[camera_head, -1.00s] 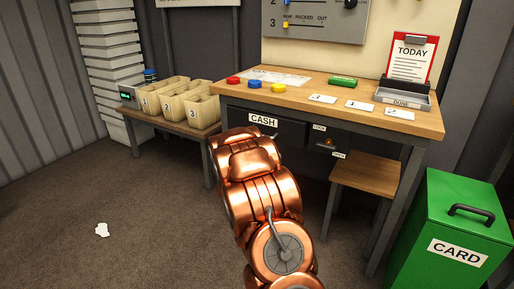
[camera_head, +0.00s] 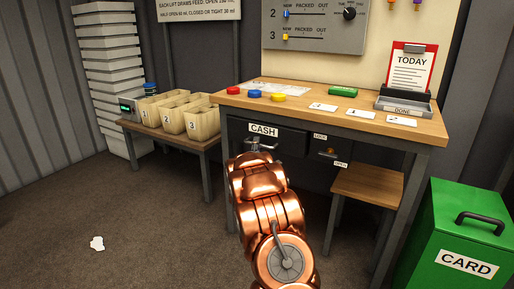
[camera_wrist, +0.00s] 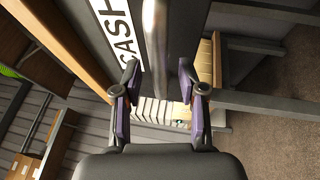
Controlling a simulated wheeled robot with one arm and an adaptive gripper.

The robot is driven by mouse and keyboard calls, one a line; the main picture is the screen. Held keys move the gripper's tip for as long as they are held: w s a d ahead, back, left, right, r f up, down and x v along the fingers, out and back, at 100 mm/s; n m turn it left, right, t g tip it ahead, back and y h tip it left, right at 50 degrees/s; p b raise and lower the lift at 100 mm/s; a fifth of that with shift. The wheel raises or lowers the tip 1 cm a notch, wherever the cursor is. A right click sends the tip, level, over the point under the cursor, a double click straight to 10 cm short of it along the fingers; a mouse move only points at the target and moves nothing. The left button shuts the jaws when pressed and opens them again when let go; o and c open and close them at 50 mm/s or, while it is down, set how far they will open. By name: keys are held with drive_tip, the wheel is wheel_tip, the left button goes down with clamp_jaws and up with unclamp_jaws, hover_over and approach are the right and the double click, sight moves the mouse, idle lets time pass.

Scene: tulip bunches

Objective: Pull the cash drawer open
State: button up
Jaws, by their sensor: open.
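The cash drawer (camera_head: 289,142) is a dark front under the wooden counter, with a white CASH label (camera_head: 263,130). It looks shut. My gripper (camera_head: 259,146) is just below the label at the drawer front, partly hidden by my copper arm. In the wrist view my gripper (camera_wrist: 160,84) is open, with purple-padded fingers apart. The metal drawer handle (camera_wrist: 156,35) runs down the picture into the space between the fingers. I cannot tell whether either finger touches it. The CASH label (camera_wrist: 118,32) shows beside the handle.
A lock panel (camera_head: 328,150) with an orange knob is right of the drawer. A wooden stool (camera_head: 368,184) stands below it, and a green CARD box (camera_head: 462,225) at right. Numbered bins (camera_head: 175,115) sit on a low bench at left. The floor in front is open.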

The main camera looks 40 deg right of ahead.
drive_tip(key=shift+w+d+r, duration=0.1)
drive_tip(key=shift+w+d, duration=0.35)
drive_tip(key=shift+d, duration=0.1)
clamp_jaws()
idle(0.6)
